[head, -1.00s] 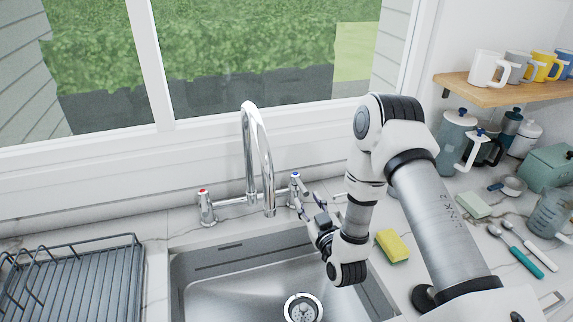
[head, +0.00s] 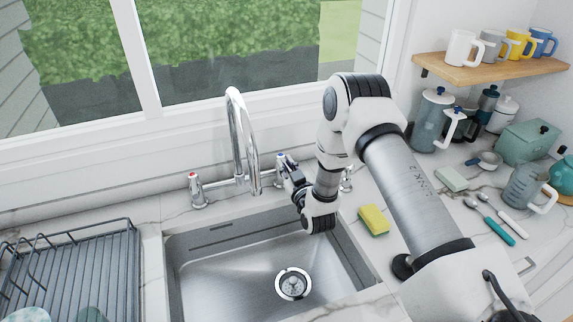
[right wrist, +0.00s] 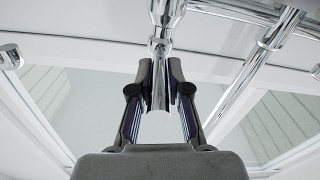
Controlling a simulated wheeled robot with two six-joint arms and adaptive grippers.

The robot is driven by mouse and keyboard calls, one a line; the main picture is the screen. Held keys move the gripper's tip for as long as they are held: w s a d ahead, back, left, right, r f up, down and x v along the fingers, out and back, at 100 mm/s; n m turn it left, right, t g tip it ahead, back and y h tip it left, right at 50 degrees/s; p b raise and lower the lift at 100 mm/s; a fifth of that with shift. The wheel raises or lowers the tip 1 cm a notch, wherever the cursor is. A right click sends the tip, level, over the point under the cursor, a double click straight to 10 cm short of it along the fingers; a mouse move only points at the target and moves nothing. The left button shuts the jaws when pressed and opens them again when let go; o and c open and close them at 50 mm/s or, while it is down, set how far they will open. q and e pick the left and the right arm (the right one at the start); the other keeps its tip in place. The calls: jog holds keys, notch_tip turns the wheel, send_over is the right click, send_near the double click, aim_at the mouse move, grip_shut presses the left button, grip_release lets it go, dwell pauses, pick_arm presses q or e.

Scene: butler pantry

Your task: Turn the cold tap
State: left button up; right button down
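The cold tap (head: 281,160), a chrome valve with a blue mark, stands right of the tall curved spout behind the sink. My right gripper (head: 287,172) is at this tap in the head view and hides most of its lever. In the right wrist view, the chrome lever (right wrist: 158,92) lies between the two fingers of my right gripper (right wrist: 159,68). The fingers lean inward and appear closed against both sides of it. My left gripper is in neither view.
The red-marked tap (head: 196,190) stands left of the spout (head: 238,135). The steel sink (head: 235,265) is empty below. A dish rack (head: 85,270) is at left; a yellow sponge (head: 374,220) lies right of the sink. A mug shelf (head: 490,69) is at upper right.

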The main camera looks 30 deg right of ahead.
jog(key=n+y, duration=0.1)
jog(key=y, duration=0.1)
jog(key=d+n+y, duration=0.1)
jog(key=y, duration=0.1)
jog(key=n+y, duration=0.2)
jog(key=shift+d, duration=0.4)
jog(key=c, duration=1.1)
grip_release()
jog(key=shift+c, duration=0.2)
jog(key=shift+w+f, duration=0.15)
jog(key=shift+w, duration=0.15)
